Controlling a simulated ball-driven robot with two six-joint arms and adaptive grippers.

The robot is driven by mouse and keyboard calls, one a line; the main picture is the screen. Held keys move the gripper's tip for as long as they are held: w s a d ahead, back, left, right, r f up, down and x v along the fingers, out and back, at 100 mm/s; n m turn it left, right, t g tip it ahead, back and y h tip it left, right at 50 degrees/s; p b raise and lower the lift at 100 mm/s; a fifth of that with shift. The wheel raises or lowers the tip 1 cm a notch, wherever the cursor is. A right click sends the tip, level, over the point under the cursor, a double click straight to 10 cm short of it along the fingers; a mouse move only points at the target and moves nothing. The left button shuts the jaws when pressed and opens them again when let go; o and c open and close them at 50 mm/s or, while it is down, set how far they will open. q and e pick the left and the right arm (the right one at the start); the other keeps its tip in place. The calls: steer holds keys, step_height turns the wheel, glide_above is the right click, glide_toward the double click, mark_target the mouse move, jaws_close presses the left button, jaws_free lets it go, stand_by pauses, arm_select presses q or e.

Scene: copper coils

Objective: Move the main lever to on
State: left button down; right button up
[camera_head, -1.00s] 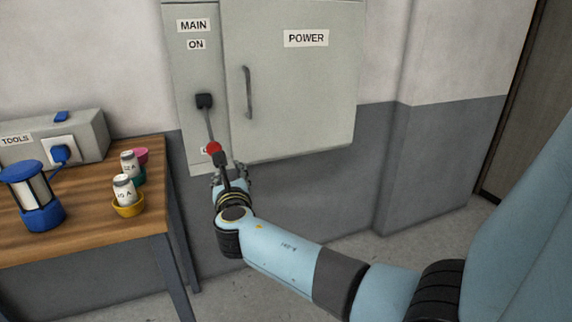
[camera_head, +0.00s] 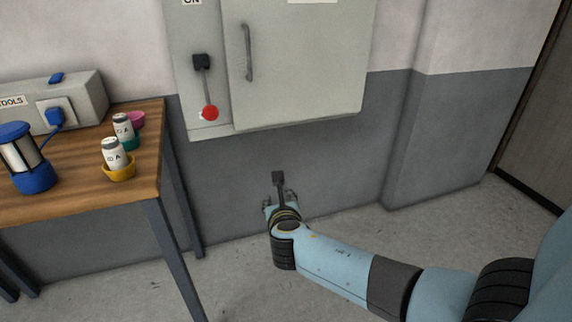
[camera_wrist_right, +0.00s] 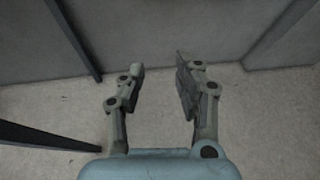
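The main lever has a black pivot block (camera_head: 201,62) and a thin arm that hangs down to a red knob (camera_head: 210,113) on the grey cabinet's left panel. The ON label (camera_head: 191,2) is above it, cut by the top edge of the head view. A small label behind the knob is mostly hidden. My right gripper (camera_head: 280,198) is below and to the right of the knob, clear of the cabinet. In the right wrist view its two fingers (camera_wrist_right: 161,72) are apart with nothing between them. My left gripper is not in view.
The power cabinet door (camera_head: 300,65) with its handle (camera_head: 248,52) is right of the lever. A wooden table (camera_head: 75,220) at left bears a grey tools box (camera_head: 85,95), a blue-capped device (camera_head: 35,180) and labelled fuses in coloured cups. Floor (camera_head: 240,285) below is open.

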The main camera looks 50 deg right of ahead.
steer(key=shift+s+f, duration=0.2)
steer(key=shift+f, duration=0.05)
stand_by(0.3)
